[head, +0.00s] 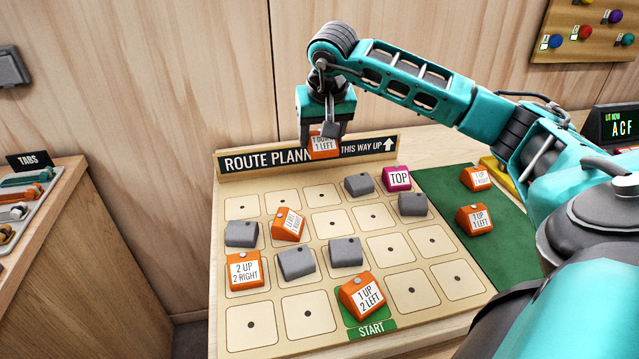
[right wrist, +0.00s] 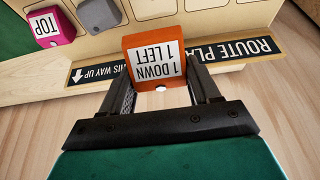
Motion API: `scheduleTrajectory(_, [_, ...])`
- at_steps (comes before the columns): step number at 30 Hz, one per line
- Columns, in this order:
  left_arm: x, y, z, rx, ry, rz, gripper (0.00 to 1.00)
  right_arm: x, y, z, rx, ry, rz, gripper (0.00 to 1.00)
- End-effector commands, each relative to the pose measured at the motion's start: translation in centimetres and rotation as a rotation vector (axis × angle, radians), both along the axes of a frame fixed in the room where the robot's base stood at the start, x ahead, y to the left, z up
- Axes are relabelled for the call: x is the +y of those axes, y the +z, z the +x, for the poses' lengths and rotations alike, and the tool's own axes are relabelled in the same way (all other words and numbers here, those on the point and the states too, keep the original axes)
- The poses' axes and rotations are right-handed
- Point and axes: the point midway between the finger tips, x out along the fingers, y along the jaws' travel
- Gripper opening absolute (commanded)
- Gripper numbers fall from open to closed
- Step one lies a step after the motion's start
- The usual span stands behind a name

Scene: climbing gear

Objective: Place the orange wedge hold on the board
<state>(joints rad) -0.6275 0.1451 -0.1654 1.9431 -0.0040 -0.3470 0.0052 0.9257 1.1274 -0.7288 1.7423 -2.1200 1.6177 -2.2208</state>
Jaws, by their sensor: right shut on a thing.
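My right gripper (head: 323,136) is shut on an orange wedge hold (head: 324,147) with a white label reading "1 DOWN 1 LEFT". It holds the wedge in front of the "ROUTE PLANNER" sign at the back of the board (head: 232,314). In the right wrist view the wedge (right wrist: 154,61) sits between the two fingers, its label upside down. The board carries an orange wedge "2 UP 2 RIGHT" (head: 244,269), a tilted orange wedge (head: 289,224), an orange wedge "1 UP 2 LEFT" (head: 362,297) on START, and a magenta TOP hold (head: 397,178). My left gripper is out of view.
Several grey holds, such as one near the board's middle (head: 296,262), occupy squares. Other squares are bare. Two orange wedges, one reading "1 UP 1 LEFT" (head: 474,219), lie on the green mat (head: 440,190) at right. A rack of tabs (head: 30,205) stands at left.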

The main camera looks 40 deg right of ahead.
Motion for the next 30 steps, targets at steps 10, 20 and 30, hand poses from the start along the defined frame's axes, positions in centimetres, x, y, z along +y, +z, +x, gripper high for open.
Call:
scheduleTrajectory(10, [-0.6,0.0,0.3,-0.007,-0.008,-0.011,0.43,0.0,-6.5,0.0,0.001,0.0,0.0,0.3])
scheduleTrajectory(20, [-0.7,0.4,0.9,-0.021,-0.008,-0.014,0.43,0.0,-10.2,0.0,0.004,-0.001,0.0,0.3])
scheduleTrajectory(30, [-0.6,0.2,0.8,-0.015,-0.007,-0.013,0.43,0.0,-11.0,0.0,-0.001,0.0,0.0,0.3])
